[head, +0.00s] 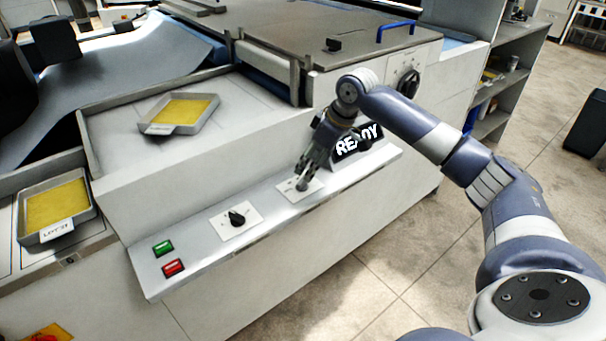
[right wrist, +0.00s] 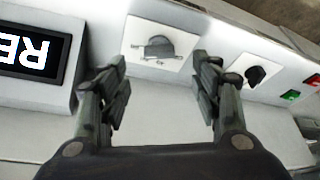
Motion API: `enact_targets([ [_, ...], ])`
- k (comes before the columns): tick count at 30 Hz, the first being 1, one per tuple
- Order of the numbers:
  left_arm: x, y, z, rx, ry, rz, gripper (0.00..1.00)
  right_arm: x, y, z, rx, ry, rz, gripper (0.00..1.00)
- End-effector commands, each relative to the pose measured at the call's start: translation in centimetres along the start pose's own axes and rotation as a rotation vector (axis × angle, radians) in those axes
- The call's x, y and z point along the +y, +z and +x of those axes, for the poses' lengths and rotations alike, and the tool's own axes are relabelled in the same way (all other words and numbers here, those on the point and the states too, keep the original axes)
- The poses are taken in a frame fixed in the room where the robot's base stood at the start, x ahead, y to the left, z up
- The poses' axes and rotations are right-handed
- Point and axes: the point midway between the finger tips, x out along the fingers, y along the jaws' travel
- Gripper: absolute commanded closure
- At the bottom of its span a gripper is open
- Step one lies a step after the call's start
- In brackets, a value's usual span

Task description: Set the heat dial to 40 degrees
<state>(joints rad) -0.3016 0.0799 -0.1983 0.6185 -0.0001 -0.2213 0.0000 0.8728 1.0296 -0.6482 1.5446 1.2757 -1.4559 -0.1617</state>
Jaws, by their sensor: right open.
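A grey dial (right wrist: 158,48) on a white plate sits on the front control ledge. In the right wrist view it lies beyond and between my open right fingertips (right wrist: 163,75), with a gap on each side. In the head view my right gripper (head: 306,176) points down over this dial's plate (head: 289,195) and partly hides the dial. A black dial (head: 237,217) sits further left on the ledge and also shows in the right wrist view (right wrist: 256,75). The dial markings are too small to read, so I cannot tell which is the heat dial.
A READY display (head: 346,147) stands close beside my right gripper. Green (head: 163,248) and red (head: 173,267) buttons are at the ledge's left end. A large black knob (head: 408,82) is on the machine's side. Trays with yellow sheets (head: 152,130) lie left.

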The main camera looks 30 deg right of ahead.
Motion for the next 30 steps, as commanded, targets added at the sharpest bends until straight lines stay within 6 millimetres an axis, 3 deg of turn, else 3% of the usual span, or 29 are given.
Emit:
enact_targets([
  [4,0.3,1.9,-0.5,-0.029,0.004,0.000,0.23,-0.1,0.0,3.0,-0.002,-0.003,0.001,0.42],
  [10,0.2,1.0,-0.7,-0.015,0.002,0.001,0.23,-0.1,0.0,5.8,-0.001,-0.002,0.000,0.42],
  [16,-0.1,-1.6,-0.8,0.025,-0.001,0.001,0.23,0.0,0.0,6.8,0.000,0.000,0.000,0.42],
  [23,-0.1,-1.3,-0.7,0.019,-0.001,0.002,0.23,0.0,0.0,6.8,0.000,0.000,0.000,0.42],
  [28,0.1,-0.3,-0.7,0.004,0.001,0.002,0.23,0.0,0.0,6.8,0.000,0.000,0.000,0.80],
  [30,0.1,0.1,-0.7,-0.001,0.002,0.002,0.23,0.0,0.0,6.8,0.000,0.000,0.000,0.86],
])
